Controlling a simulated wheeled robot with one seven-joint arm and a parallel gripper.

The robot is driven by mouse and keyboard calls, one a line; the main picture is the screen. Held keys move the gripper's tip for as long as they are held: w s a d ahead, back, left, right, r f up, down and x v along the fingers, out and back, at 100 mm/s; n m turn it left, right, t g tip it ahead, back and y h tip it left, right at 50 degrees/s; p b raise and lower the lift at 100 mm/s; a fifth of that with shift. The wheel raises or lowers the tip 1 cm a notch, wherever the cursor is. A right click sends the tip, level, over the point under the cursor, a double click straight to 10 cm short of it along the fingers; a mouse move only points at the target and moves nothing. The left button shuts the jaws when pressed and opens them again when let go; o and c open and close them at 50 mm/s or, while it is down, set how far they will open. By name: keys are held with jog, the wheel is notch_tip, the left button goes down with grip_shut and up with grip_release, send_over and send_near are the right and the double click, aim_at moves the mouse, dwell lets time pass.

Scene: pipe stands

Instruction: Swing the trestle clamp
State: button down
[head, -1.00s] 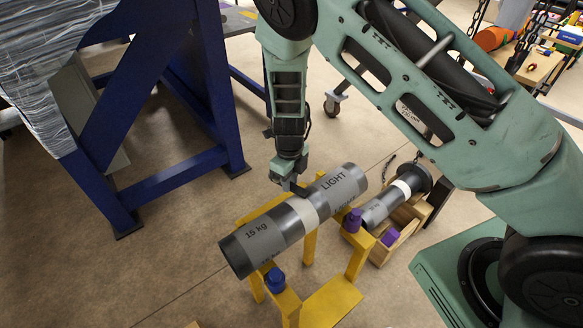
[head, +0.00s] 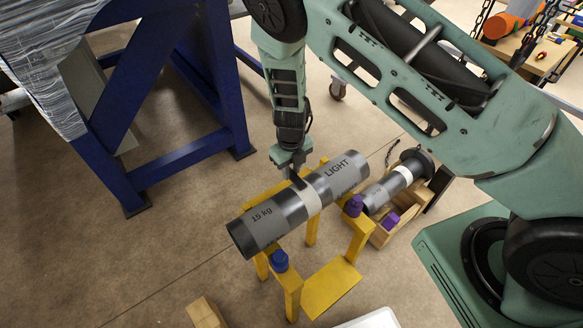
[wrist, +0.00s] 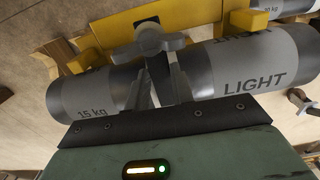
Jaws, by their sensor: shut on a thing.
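The yellow trestle (head: 331,288) bears a grey pipe (head: 262,219) marked "15 kg" and "LIGHT", with a pale band at its middle. The pipe also shows across the wrist view (wrist: 250,78). The clamp (wrist: 150,40), a grey knobbed piece, lies against the yellow beam above the pipe's middle in the wrist view. In the head view a dark part of it (head: 298,181) reaches over the pipe. My gripper (head: 291,162) is at the pipe's far side. In the wrist view its fingers (wrist: 160,72) close on the clamp; the exact contact is partly hidden.
A blue steel frame (head: 165,95) stands at left. A wooden block (head: 205,313) and a white edge (head: 372,318) show below. Floor between frame and trestle is clear.

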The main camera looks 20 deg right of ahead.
aim_at(291, 174)
jog(key=shift+w, duration=0.1)
jog(key=c, duration=1.2)
grip_release()
jog(key=shift+r, duration=0.1)
notch_tip(291, 174, up, 17)
jog(key=shift+r, duration=0.15)
jog(key=s+a+r+n+g+y, duration=0.1)
jog(key=s+a+r+n, duration=0.25)
jog(key=s+n, duration=0.55)
jog(key=s+a+r+n+g+y, duration=0.1)
jog(key=s+a+r+n, duration=0.2)
jog(key=s+r+n, duration=0.55)
jog(key=s+d+n+t, duration=0.1)
jog(key=s+n, duration=0.4)
jog(key=n, duration=0.6)
jog(key=s+d+r+n+t+h, duration=0.1)
jog(key=s+n, duration=0.5)
jog(key=n, duration=0.6)
jog(key=shift+d+r, duration=0.3)
jog(key=shift+d, duration=0.05)
